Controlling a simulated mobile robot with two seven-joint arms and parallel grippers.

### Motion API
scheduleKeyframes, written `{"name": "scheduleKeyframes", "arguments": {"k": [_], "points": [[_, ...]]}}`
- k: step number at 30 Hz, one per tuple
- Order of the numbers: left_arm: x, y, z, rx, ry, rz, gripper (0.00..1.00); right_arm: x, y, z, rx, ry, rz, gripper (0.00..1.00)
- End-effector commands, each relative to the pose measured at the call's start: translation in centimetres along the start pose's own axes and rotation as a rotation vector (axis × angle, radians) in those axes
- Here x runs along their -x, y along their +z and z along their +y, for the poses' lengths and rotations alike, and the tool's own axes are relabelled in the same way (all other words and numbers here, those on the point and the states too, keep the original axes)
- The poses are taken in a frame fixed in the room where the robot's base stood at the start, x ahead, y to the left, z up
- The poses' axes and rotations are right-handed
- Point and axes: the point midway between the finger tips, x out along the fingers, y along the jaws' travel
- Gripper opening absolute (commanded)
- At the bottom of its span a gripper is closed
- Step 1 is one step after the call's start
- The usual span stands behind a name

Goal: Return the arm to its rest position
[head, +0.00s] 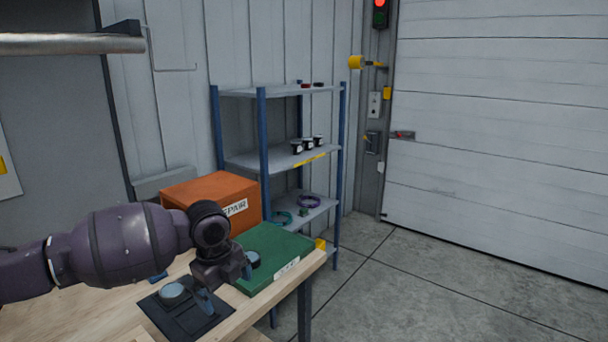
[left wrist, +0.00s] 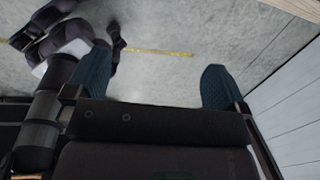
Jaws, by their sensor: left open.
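My left arm comes in from the left in the head view, over the wooden workbench (head: 75,312). Its gripper (head: 227,284) points down above the front right part of the bench, between a dark mat and a green case. In the left wrist view the two blue-grey fingers (left wrist: 155,82) stand wide apart. Only bare floor shows between them, so the gripper is open and empty. Purple and dark links of mine show at the upper left there. I cannot make out a right gripper in either view.
A dark mat (head: 160,316) with a round grey-blue piece (head: 172,291) lies under the wrist. The green case (head: 282,246) and an orange repair box (head: 198,187) stand behind. A blue-posted shelf (head: 262,158) is beyond. Free floor (head: 430,270) lies to the right.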

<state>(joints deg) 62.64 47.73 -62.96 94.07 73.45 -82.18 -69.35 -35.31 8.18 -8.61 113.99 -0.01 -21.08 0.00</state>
Motion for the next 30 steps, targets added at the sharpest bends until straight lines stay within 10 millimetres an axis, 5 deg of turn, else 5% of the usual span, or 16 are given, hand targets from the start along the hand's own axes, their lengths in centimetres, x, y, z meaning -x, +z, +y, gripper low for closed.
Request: {"name": "scheduleKeyframes", "arguments": {"k": [7, 16, 23, 30], "points": [[2.9, -0.3, -5.4, 0.213, -0.326, -0.026, 1.00, -0.7, -1.0, -0.1, 0.002, -0.003, 0.020, 0.43], [5.5, -4.2, -10.3, 0.441, -0.729, 0.172, 1.00, -0.7, -1.1, -0.1, 0.002, -0.004, 0.022, 0.43], [5.1, -6.5, -10.4, 0.640, -0.947, 0.414, 1.00, -0.4, -0.6, -0.1, 0.000, -0.002, 0.012, 0.43], [3.3, -6.7, -7.5, 0.866, -1.108, 0.631, 1.00, -0.1, -0.1, -0.1, -0.001, -0.001, 0.003, 0.43]]}}
